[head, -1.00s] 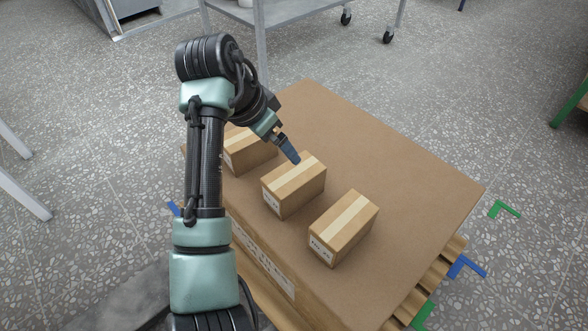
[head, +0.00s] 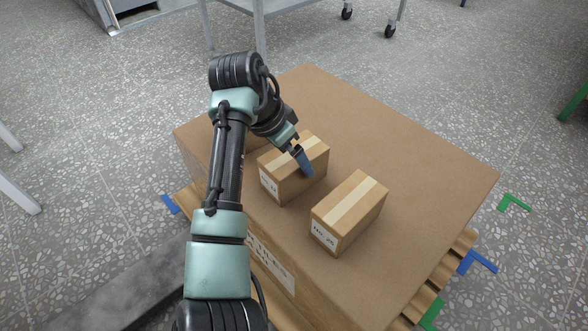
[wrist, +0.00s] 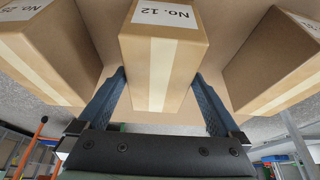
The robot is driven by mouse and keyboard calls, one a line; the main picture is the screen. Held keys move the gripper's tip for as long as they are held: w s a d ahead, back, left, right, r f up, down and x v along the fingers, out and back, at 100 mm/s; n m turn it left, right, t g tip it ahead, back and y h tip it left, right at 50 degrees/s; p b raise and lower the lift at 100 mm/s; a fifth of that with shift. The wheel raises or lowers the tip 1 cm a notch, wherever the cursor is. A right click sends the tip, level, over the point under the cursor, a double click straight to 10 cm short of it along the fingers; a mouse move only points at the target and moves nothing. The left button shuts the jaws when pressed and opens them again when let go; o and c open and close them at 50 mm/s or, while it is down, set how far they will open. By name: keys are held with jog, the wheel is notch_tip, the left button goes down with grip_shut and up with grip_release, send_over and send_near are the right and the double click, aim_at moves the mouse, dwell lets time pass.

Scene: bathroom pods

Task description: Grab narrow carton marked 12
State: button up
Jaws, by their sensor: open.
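The narrow carton marked No. 12 (wrist: 162,62) is brown with a pale tape strip and a white label. In the head view it is the middle carton (head: 290,176), upright on a large brown box (head: 420,170). My gripper (wrist: 160,78) is open, with one blue finger on each side of this carton in the wrist view. I see gaps beside the fingers and cannot tell whether either touches. In the head view my gripper (head: 307,168) is low at the carton's right side, and only one finger shows clearly.
One similar carton (head: 350,212) stands to the right. Another shows in the wrist view (wrist: 275,60), and a third carton (wrist: 38,50) is on the opposite side. My arm hides the left part of the row in the head view. The box top is bare behind the row.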

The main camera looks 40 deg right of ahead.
jog(key=shift+b+x, duration=1.5)
jog(key=shift+x, duration=0.65)
jog(key=shift+d+f+p, duration=0.1)
jog(key=shift+f+p, duration=0.1)
jog(key=shift+p, duration=0.3)
jog(key=c, duration=1.4)
jog(key=shift+r, duration=0.1)
jog(key=shift+c, duration=0.9)
jog(key=shift+b, duration=0.5)
